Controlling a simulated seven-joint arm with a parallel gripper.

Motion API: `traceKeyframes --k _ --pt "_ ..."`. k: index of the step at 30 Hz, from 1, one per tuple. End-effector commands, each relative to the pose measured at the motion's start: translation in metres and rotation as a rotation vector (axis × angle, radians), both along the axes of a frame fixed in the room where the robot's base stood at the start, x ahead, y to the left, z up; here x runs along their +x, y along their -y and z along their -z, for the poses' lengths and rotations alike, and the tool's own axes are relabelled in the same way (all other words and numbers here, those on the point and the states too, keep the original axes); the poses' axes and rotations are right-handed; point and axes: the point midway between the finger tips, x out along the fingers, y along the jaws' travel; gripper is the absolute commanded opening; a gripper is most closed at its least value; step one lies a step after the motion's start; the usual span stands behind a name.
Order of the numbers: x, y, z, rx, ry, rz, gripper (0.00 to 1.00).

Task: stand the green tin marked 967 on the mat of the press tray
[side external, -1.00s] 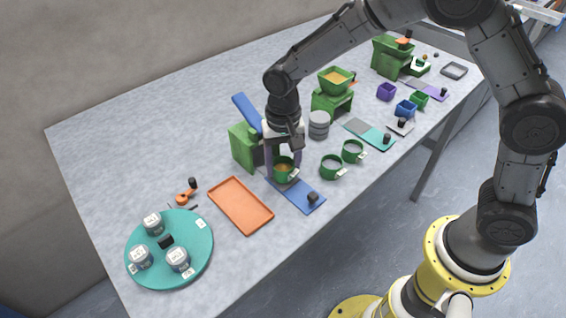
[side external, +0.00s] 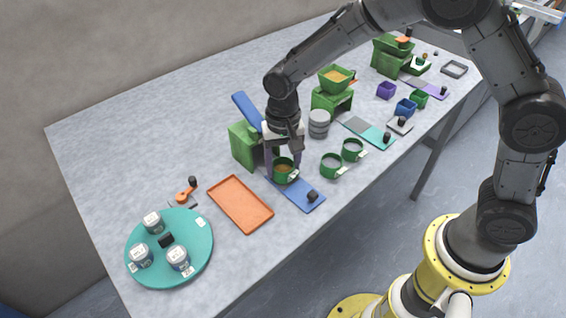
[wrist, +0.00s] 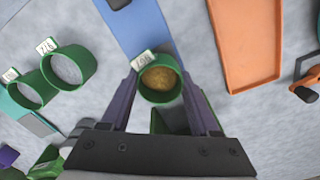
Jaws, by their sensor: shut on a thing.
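My gripper (wrist: 163,92) is shut on a green tin (side external: 284,172) filled with golden-brown powder. The held tin also shows in the wrist view (wrist: 159,91), where its white tag reads 967 upside down. It looks upright, over the inner end of the blue tray (side external: 302,197) in front of the green press (side external: 243,147) with its blue lever. I cannot tell whether the tin touches the tray. The tray's mat is not clearly visible under the tin.
Two green tins (side external: 331,166) (side external: 352,150) stand right of the blue tray. An orange tray (side external: 238,181) lies left of it. A teal turntable (side external: 200,249) holds several jars. A grey round container (side external: 319,119) stands behind. A teal tray (side external: 374,136) is further right.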

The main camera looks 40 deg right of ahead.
Motion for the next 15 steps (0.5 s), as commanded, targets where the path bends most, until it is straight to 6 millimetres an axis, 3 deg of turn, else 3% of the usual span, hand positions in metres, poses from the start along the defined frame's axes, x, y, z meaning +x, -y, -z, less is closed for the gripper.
traceKeyframes --k 3,4,9,15 --pt "0.0000 0.0000 0.0021 0.000 0.000 0.000 0.00" --pt "0.0001 0.0000 0.0019 0.000 0.000 0.000 0.66" --pt "0.0001 0.0000 0.0018 0.000 0.000 0.000 0.96" --pt "0.0001 0.0000 0.0017 0.000 0.000 0.000 0.97"
